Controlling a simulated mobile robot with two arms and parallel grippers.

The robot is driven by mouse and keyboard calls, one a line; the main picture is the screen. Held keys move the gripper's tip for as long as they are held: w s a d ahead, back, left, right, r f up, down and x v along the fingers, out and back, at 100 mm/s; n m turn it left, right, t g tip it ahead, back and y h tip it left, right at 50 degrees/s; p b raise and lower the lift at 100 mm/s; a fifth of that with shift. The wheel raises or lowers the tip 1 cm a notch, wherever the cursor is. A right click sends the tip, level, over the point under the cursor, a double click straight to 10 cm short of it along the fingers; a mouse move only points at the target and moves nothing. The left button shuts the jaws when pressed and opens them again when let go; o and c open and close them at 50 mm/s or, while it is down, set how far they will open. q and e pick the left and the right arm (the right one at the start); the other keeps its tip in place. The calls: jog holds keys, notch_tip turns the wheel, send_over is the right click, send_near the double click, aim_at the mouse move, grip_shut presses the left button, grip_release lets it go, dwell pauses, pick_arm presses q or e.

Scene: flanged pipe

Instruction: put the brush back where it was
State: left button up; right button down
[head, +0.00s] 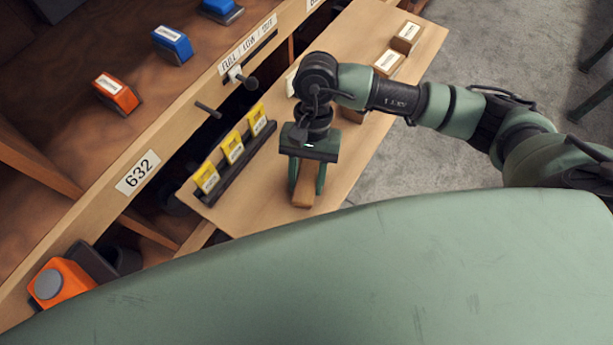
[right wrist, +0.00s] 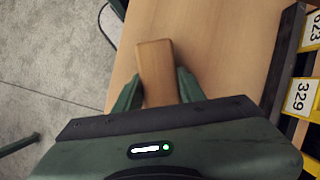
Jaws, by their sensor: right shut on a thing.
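My right gripper (head: 305,185) is shut on the brush (head: 303,195), seen as a plain brown wooden body with no bristles in sight. The gripper points down over the light wooden board near its front end. In the right wrist view the brush (right wrist: 155,70) sticks out between the two green fingers (right wrist: 157,92), with the board (right wrist: 215,45) behind it. I cannot tell whether the brush touches the board. My left gripper is not in view.
A dark rack with yellow cards (head: 232,148) stands on the board left of the gripper. Wooden blocks with white labels (head: 407,38) sit at the far end. Shelf boxes, red (head: 116,93) and blue (head: 172,45), are at left. Bare board lies right of the gripper.

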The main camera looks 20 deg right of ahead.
jog(key=shift+f, duration=0.2)
jog(key=shift+f, duration=0.15)
jog(key=c, duration=0.9)
grip_release()
jog(key=shift+o, duration=0.2)
